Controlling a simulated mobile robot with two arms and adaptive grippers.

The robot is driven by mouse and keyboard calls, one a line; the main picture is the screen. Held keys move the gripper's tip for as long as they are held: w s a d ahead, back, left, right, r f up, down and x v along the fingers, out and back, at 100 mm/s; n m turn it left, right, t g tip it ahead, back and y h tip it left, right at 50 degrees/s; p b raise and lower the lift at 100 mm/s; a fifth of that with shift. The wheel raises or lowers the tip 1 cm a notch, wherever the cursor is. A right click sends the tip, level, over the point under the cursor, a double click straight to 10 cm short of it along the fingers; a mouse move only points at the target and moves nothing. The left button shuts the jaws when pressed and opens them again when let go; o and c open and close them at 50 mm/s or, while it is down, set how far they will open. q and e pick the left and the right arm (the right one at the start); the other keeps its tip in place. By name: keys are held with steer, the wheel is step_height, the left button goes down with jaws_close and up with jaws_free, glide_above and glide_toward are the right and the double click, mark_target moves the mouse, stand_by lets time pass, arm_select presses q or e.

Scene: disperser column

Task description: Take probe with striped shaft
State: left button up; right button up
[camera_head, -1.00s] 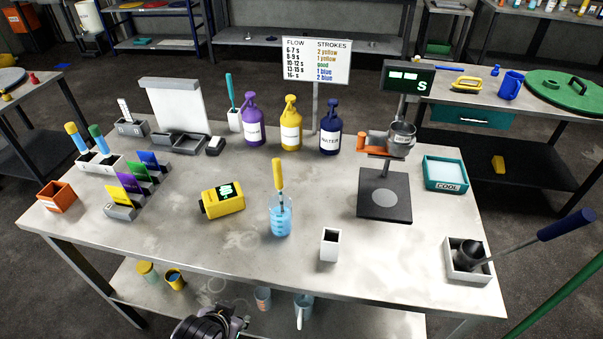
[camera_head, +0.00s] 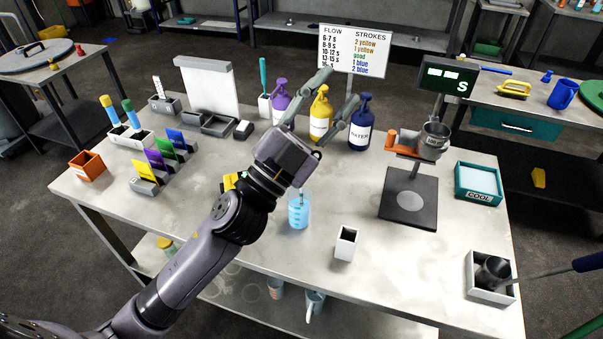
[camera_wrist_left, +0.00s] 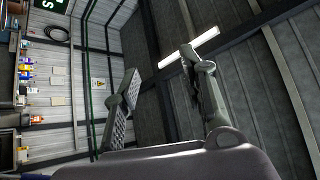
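A beaker of blue liquid (camera_head: 299,211) stands mid-table in the head view, with part of a thin shaft (camera_head: 301,196) in it. The yellow handle of that tool is hidden behind my left gripper. No stripes can be made out on this shaft, so I cannot tell whether it is the probe. My left gripper (camera_head: 341,86) is above the table, its fingers spread and pointing up and right, in front of the bottles in the picture. The left wrist view shows the fingers (camera_wrist_left: 158,63) apart with nothing between them. My right gripper is not in view.
Purple, yellow (camera_head: 320,115) and blue (camera_head: 360,123) bottles stand at the back. A stand with a dark base (camera_head: 395,215) is to the right. A blue-handled tool rests in a white box (camera_head: 478,293).

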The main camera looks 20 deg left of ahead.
arm_select(q)
steer(key=s+d+r+m+g+h, duration=0.45)
steer(key=d+m+g+h, duration=0.25)
steer(key=m+g+h, duration=0.55)
steer(key=s+d+f+m+g+y, duration=0.45)
steer(key=f+m+g+y, duration=0.3)
steer(key=m, duration=0.35)
steer(key=w+a+f+t+y, duration=0.1)
steer(key=w+a+f+y, duration=0.5)
steer(key=a+f+y, duration=0.15)
steer(key=w+a+r+n+t+y, duration=0.1)
steer(key=w+a+y, duration=0.1)
steer(key=a+y, duration=0.35)
steer(key=w+a+r+n+t+y, duration=0.1)
steer(key=w+a+n+y, duration=0.15)
steer(key=a, duration=0.65)
steer(key=shift+m, duration=0.3)
steer(key=p+x, duration=0.2)
steer(key=x, duration=0.3)
steer(key=p+x, duration=0.1)
steer(key=x, duration=0.5)
steer(key=d+p+x, duration=0.1)
steer(key=p+x, duration=0.1)
steer(key=x, duration=0.3)
steer(key=shift+s+f+p, duration=0.15)
steer(key=shift+f+p, duration=0.15)
steer(key=shift+f, duration=0.05)
steer(key=shift+d+f, duration=0.1)
steer(key=shift+f, duration=0.35)
jaws_close()
